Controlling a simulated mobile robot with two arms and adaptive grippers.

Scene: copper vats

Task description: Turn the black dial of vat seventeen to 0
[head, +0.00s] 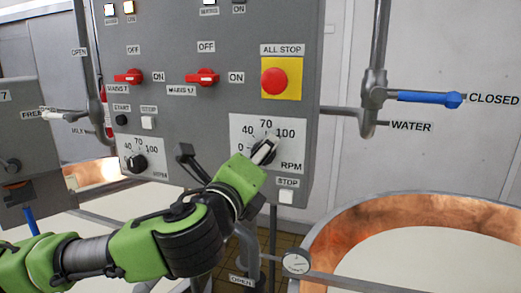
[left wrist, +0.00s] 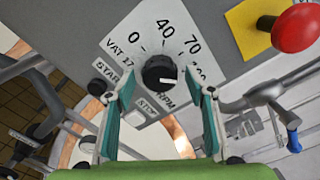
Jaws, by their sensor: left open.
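The black dial of vat seventeen (left wrist: 160,72) sits on a white plate (left wrist: 125,45) marked VAT 17, with 0, 40, 70, 100 and RPM. My left gripper (left wrist: 161,84) is open, with one teal finger on each side of the dial in the left wrist view. I cannot tell whether the fingers touch it. In the head view my left gripper (head: 264,150) reaches up to the plate (head: 296,150) from below left and hides most of the dial. My right gripper is not in view.
A red ALL STOP button (head: 274,81) is above the dial, a white STOP button (head: 286,197) below. A black START button (left wrist: 97,87) is nearby. A smaller dial (head: 137,163) and red switches (head: 203,77) are left. A blue-handled water valve (head: 430,98) and copper vat (head: 350,232) are right.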

